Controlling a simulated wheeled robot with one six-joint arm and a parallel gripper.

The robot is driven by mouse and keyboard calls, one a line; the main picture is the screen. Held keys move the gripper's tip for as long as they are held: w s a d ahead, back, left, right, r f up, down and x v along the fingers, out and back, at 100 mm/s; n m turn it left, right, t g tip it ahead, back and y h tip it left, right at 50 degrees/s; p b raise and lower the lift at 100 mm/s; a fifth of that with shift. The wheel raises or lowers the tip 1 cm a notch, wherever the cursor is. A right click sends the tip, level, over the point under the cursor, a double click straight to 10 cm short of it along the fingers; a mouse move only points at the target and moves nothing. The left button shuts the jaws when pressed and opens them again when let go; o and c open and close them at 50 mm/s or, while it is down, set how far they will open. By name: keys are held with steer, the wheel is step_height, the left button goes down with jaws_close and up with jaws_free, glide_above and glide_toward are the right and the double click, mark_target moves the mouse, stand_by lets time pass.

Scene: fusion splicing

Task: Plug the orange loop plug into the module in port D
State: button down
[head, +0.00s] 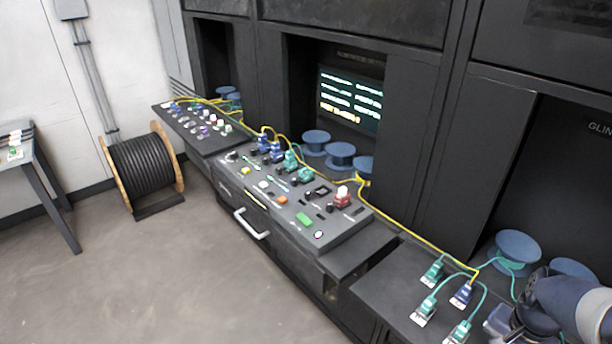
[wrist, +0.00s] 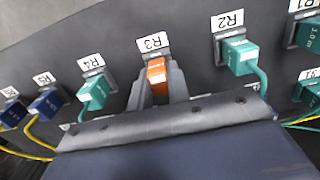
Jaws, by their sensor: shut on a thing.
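The orange loop plug (wrist: 157,78) is between the two grey fingers of my gripper (wrist: 160,88) in the wrist view, right below the label R3. My gripper is shut on it. The plug's far end meets the grey holder under that label; I cannot tell whether it is still seated there. In the head view my arm is at the lower right over the shelf, and the plug is not visible there. The module in port D cannot be picked out; port letters on the central console (head: 262,205) are too small to read.
In the wrist view, a teal plug (wrist: 238,56) at R2 and another teal plug (wrist: 95,92) at R4 flank my fingers closely. Blue plugs (wrist: 46,104) sit farther left. A yellow cable (head: 415,238) runs along the consoles. Blue spools (head: 515,250) stand behind the shelf.

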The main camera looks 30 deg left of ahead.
steer(key=shift+r+p, duration=2.25)
steer(key=shift+r, duration=0.7)
